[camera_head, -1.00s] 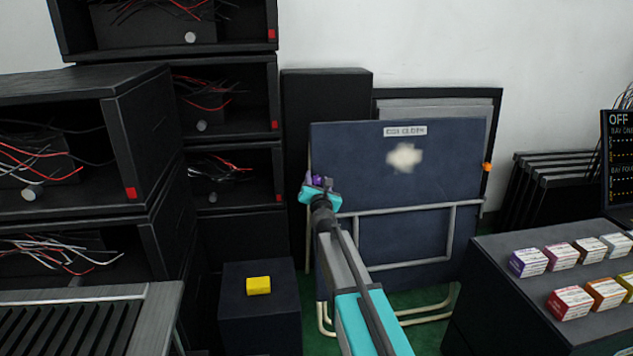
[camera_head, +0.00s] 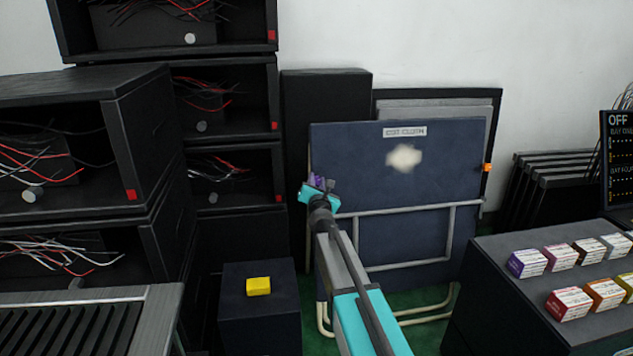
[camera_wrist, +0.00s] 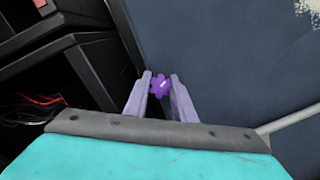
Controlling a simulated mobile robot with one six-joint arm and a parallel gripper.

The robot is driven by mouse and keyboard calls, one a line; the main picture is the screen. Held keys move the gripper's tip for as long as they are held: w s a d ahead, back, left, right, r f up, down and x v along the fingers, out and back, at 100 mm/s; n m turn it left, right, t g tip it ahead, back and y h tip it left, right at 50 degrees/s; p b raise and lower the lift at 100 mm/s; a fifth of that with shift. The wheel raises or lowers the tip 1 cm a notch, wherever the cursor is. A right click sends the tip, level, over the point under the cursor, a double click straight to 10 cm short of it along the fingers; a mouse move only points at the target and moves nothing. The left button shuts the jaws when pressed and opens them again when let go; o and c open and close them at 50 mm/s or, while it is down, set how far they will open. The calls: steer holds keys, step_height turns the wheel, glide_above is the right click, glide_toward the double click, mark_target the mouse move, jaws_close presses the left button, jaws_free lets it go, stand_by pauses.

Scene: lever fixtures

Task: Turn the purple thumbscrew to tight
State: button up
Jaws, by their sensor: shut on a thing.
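The purple thumbscrew (camera_wrist: 160,87) shows in the wrist view, a small lobed knob at the left edge of the dark blue board (camera_head: 400,175). My gripper (camera_wrist: 160,92) is shut on it, one finger on each side. A small light mark shows on the knob's face. In the head view a bit of the purple thumbscrew (camera_head: 317,180) shows past my gripper (camera_head: 319,190), which hides most of it. No marking for tight or loose can be read.
An orange knob (camera_head: 487,168) sits on the board's right edge. Black racks with loose wires (camera_head: 100,150) stand close on the left. A yellow block (camera_head: 258,286) lies on a dark box below. Small coloured boxes (camera_head: 560,257) stand on a dark cabinet at the right.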

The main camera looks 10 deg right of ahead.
steer(key=m+g+h+p, duration=0.1)
steer(key=m, duration=0.5)
steer(key=shift+r+m+p, duration=0.15)
steer(key=shift+m+p, duration=0.15)
steer(key=shift+p, duration=0.1)
steer(key=m+g+p, duration=0.1)
steer(key=m, duration=0.5)
steer(key=shift+m+h+p, duration=0.3)
steer(key=shift+h, duration=0.1)
steer(key=m+g+p, duration=0.1)
steer(key=m, duration=0.2)
steer(key=m+p, duration=0.1)
steer(key=m, duration=0.2)
steer(key=shift+g+y, duration=0.3)
steer(key=shift+g, duration=0.1)
steer(key=m+p, duration=0.1)
steer(key=m, duration=0.1)
steer(key=m+y+p, duration=0.1)
steer(key=m, duration=0.2)
steer(key=shift+f+g, duration=0.2)
steer(key=shift+g, duration=0.1)
steer(key=o, duration=1.1)
steer(key=shift+c, duration=0.2)
steer(key=shift+s, duration=0.1)
